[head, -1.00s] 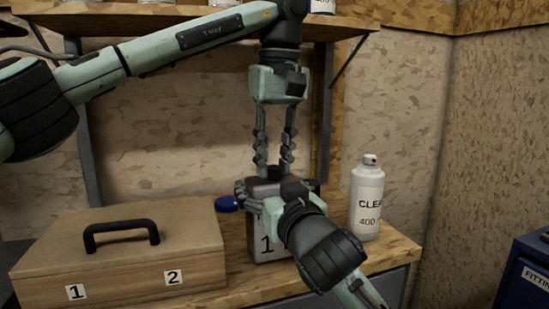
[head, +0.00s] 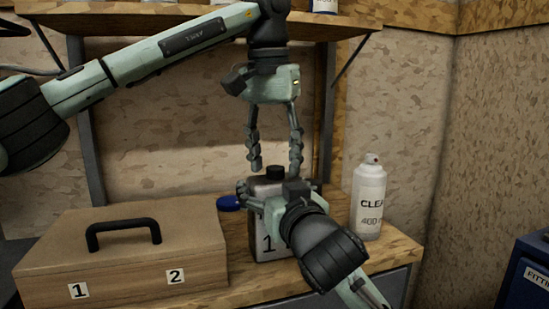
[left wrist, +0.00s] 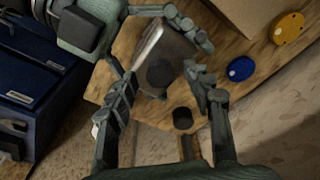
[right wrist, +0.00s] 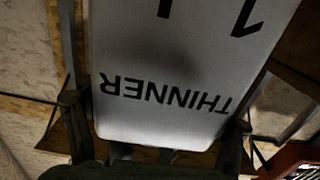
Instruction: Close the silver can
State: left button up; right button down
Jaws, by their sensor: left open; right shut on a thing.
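The left wrist view shows the can's top (left wrist: 160,72) between the open fingers.
A wooden box (head: 120,250) with a black handle stands at the left. A white spray can (head: 367,200) stands close at the right. A blue disc (head: 229,203) lies behind the box; a yellow disc (left wrist: 287,28) lies near it. A shelf (head: 180,24) overhangs the back.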

pick_arm(q)
notch_tip(320, 180, up, 12)
jog(key=s, duration=0.1)
jog(key=shift+s+a, duration=0.15)
jog(key=shift+a, duration=0.15)
pick_arm(e)
grip_release()
dwell(0.3)
jog(key=v, duration=0.7)
jog(key=shift+s, duration=0.25)
pick_arm(q)
jog(key=shift+f, duration=0.1)
pick_arm(e)
jog(key=shift+d, duration=0.1)
